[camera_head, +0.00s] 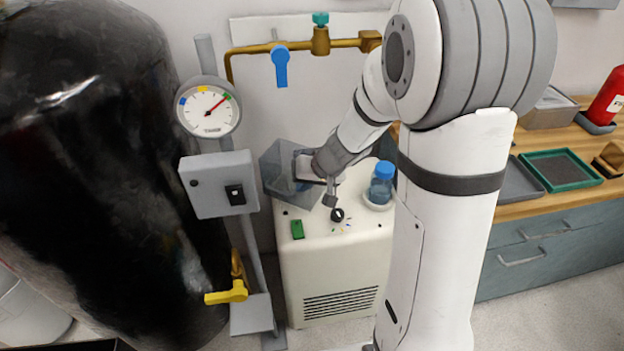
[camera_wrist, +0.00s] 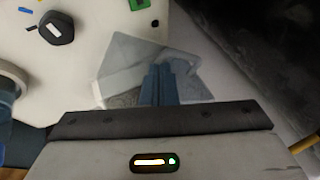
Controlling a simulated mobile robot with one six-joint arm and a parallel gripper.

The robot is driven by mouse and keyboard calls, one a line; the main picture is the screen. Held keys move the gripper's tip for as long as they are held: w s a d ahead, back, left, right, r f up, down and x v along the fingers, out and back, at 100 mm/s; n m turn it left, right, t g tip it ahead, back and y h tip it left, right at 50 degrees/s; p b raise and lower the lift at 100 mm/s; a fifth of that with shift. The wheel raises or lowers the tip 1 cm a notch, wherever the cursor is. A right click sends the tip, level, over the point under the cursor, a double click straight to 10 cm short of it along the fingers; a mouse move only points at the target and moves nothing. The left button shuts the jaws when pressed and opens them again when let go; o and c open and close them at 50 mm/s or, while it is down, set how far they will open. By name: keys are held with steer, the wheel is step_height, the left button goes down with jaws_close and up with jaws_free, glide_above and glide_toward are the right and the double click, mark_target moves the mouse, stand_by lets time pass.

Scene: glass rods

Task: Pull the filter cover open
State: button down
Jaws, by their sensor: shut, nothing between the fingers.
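The filter cover (camera_head: 275,172) looks like a grey, see-through piece at the back left of the white cabinet's (camera_head: 330,265) top. It appears tilted; how far open it stands I cannot tell. In the wrist view the cover (camera_wrist: 130,52) shows as a pale clear panel around and beyond my fingers. My gripper (camera_head: 297,168) is at the cover's right side, partly hidden by its own body. In the wrist view my blue-grey gripper fingers (camera_wrist: 168,75) are together with nothing between them, overlapping the cover. Whether they touch it is not clear.
A black knob (camera_head: 338,215), a green switch (camera_head: 297,229) and a blue-capped bottle (camera_head: 382,182) are on the cabinet. A grey switch box (camera_head: 208,190) and gauge (camera_head: 208,108) stand left, before a large black tank (camera_head: 80,180). A brass pipe (camera_head: 270,47) runs above.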

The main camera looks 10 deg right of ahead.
steer(key=shift+x, duration=1.3)
steer(key=shift+d, duration=0.1)
